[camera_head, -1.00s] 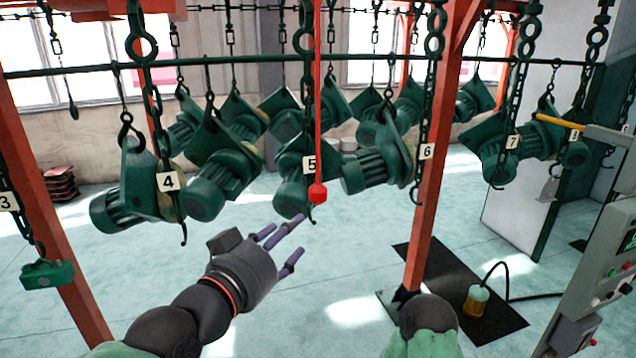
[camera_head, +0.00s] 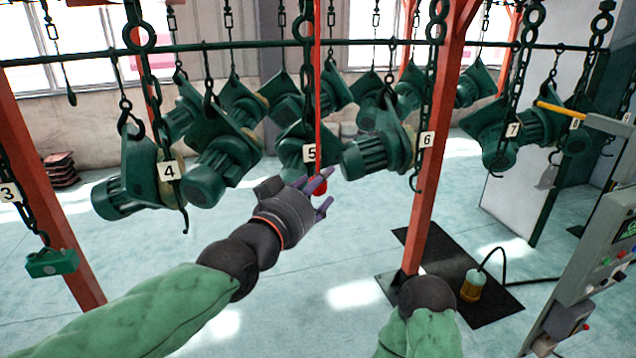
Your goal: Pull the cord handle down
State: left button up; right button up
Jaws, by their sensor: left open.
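The cord is a thin red line (camera_head: 318,100) hanging down in the middle of the head view. Its red handle (camera_head: 320,188) is at the lower end, partly hidden behind the fingers of my left gripper. My left gripper (camera_head: 322,190) is open, with its purple fingers spread at the handle. I cannot tell whether the fingers touch it. My right arm shows only as a dark joint and green sleeve at the bottom; its gripper is not visible.
Green motor hoists (camera_head: 220,165) hang on chains behind the cord, with number tags. A red post (camera_head: 432,180) stands to the right of the cord. A control panel (camera_head: 600,270) is at the right edge. A yellow lamp (camera_head: 473,287) stands on a black mat (camera_head: 500,305).

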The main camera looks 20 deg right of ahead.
pick_arm(q)
jog(key=shift+w+d, duration=0.2)
jog(key=shift+w, duration=0.05)
